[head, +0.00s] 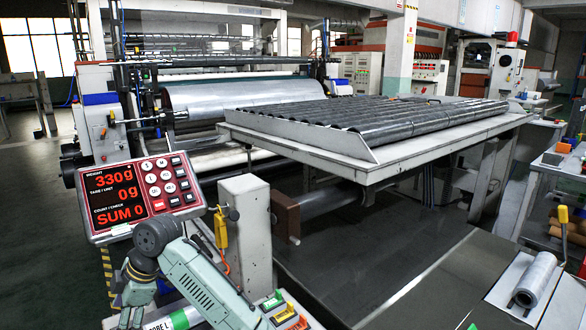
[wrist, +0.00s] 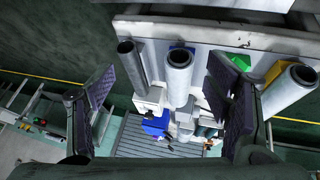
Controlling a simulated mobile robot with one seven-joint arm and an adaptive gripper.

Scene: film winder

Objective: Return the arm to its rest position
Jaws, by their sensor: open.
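My arm (head: 200,285) shows in the head view at the bottom, left of the middle, bent at a dark elbow joint. Its gripper end is not seen there. In the wrist view my gripper (wrist: 162,78) is open, with one dark padded finger at the left and one at the right. Nothing is held between the fingers. A grey roll (wrist: 179,80) and a thinner dark tube (wrist: 132,60) show beyond the gap, apart from the fingers as far as I can tell. Another roll (wrist: 290,90) is partly hidden behind the right finger.
A red scale display (head: 140,195) reading 330g stands close to my arm. A grey post (head: 245,215) is right beside it. A table with a ribbed dark top (head: 390,120) lies beyond. A roll (head: 533,280) lies at the lower right. Dark open surface (head: 375,270) lies between.

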